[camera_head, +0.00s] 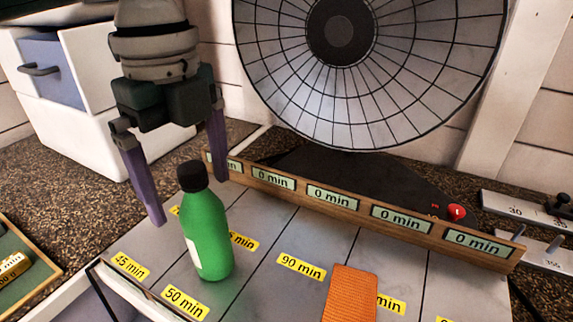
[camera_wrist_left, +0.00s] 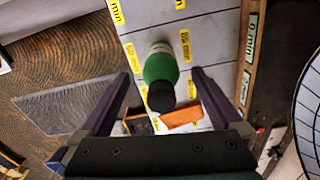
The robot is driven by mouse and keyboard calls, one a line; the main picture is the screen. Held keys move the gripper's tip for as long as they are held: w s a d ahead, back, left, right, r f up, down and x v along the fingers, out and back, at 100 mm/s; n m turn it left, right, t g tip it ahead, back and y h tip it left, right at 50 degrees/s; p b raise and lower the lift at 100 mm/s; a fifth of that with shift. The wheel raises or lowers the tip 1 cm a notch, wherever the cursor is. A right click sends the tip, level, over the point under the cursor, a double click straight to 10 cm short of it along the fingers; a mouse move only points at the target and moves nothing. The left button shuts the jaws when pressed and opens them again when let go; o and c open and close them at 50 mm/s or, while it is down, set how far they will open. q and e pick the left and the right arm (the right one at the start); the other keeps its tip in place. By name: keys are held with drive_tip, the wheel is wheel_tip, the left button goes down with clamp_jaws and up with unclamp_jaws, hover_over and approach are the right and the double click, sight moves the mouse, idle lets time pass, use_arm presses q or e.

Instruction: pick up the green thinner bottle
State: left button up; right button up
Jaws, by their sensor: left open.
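The green thinner bottle (camera_head: 207,232) with a black cap stands upright on a grey panel marked with yellow minute labels. My left gripper (camera_head: 188,200) is open, pointing down, just behind and above the bottle in the head view. In the left wrist view the bottle (camera_wrist_left: 160,72) appears beyond the fingertips, between the lines of the two purple fingers of the gripper (camera_wrist_left: 162,75). The fingers do not appear to touch it. My right gripper is in neither view.
An orange block (camera_head: 350,293) lies on the panel to the right of the bottle. A wooden rail (camera_head: 290,197) with several "0 min" displays runs along the back. A large round fan (camera_head: 370,70) stands behind it. A white box with a blue drawer (camera_head: 52,70) is at left.

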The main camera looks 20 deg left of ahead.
sight(201, 215)
use_arm(q)
drive_tip(key=f, duration=0.5)
drive_tip(key=shift+s+d+f, duration=0.1)
drive_tip(key=shift+d+f, duration=0.05)
drive_tip(key=shift+d, duration=0.15)
drive_tip(key=shift+c, duration=0.4)
drive_tip(key=c, duration=1.4)
